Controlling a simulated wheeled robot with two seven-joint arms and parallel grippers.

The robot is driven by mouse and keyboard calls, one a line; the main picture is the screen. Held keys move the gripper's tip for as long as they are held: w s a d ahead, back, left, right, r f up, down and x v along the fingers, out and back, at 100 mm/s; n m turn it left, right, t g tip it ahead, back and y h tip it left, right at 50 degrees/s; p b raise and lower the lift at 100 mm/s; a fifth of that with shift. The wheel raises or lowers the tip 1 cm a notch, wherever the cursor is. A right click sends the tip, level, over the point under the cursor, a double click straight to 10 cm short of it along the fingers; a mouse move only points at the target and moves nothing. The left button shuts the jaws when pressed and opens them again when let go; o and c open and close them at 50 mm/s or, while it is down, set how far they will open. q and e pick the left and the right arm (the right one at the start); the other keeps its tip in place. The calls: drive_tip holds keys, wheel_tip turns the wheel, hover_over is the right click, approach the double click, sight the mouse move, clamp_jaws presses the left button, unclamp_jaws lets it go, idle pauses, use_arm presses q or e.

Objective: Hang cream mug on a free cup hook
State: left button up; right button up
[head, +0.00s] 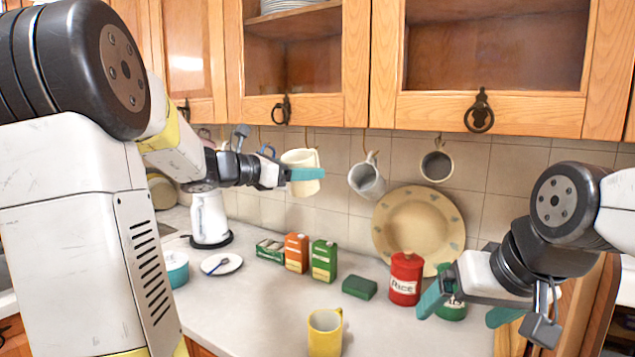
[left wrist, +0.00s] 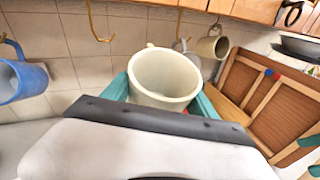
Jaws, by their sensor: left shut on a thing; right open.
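The cream mug (head: 300,159) is held in the air under the wall cupboards, its mouth up. My left gripper (head: 300,175) is shut on it; the teal fingers also show on both sides of the mug (left wrist: 165,76) in the left wrist view. A bare brass cup hook (left wrist: 97,22) hangs left of the mug in that view, apart from it. A grey-white mug (head: 367,180) and a dark-mouthed mug (head: 437,166) hang to the right. A blue mug (left wrist: 22,80) hangs at the left. My right gripper (head: 468,308) is open and empty at the lower right.
On the counter (head: 245,318) stand a kettle (head: 209,218), several boxes and tins, a green sponge (head: 360,287), a red rice tin (head: 405,278) and a yellow mug (head: 325,332). A large plate (head: 405,215) leans on the wall. Cupboards (head: 305,107) bound the space above.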

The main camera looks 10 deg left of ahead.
use_arm(q)
drive_tip(key=shift+w+d+r, duration=0.6)
drive_tip(key=shift+w+d, duration=1.05)
drive_tip(key=shift+w, duration=3)
drive_tip(key=w+a+f, duration=0.1)
drive_tip(key=w+a, duration=0.1)
drive_tip(key=a, duration=0.3)
drive_tip(key=shift+a+f, duration=0.2)
drive_tip(key=shift+a, duration=0.1)
drive_tip(key=shift+w, duration=0.1)
drive_tip(key=o, duration=1.8)
drive_tip(key=shift+f, duration=0.1)
